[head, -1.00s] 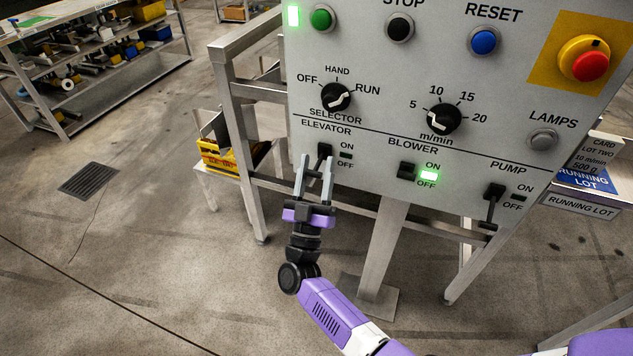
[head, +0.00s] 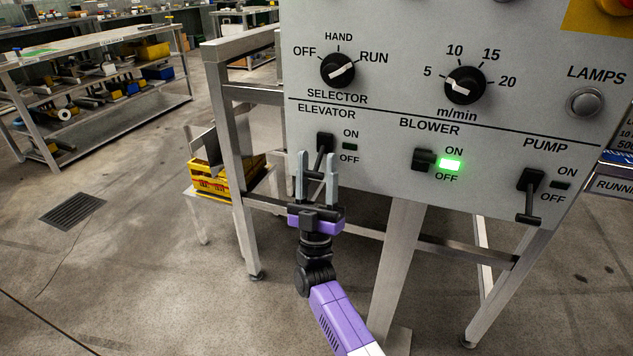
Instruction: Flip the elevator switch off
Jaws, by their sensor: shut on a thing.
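The elevator switch (head: 325,141) is a black lever switch on the grey panel, under the ELEVATOR label. Its lever slants down and out from the panel, toward the OFF side. The small lamp (head: 350,147) beside it, between ON and OFF, is dark. My gripper (head: 317,158) is in front of the panel, pointing up at the switch. Its two grey fingers stand on either side of the lever and are shut on it. The fingers partly hide the lever's lower end.
The blower switch (head: 423,160) is to the right, with its green lamp (head: 450,165) lit. The pump switch (head: 530,187) is farther right, lever down, lamp dark. The selector knob (head: 338,70) and m/min knob (head: 465,85) are above. A yellow crate (head: 225,178) stands behind the frame.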

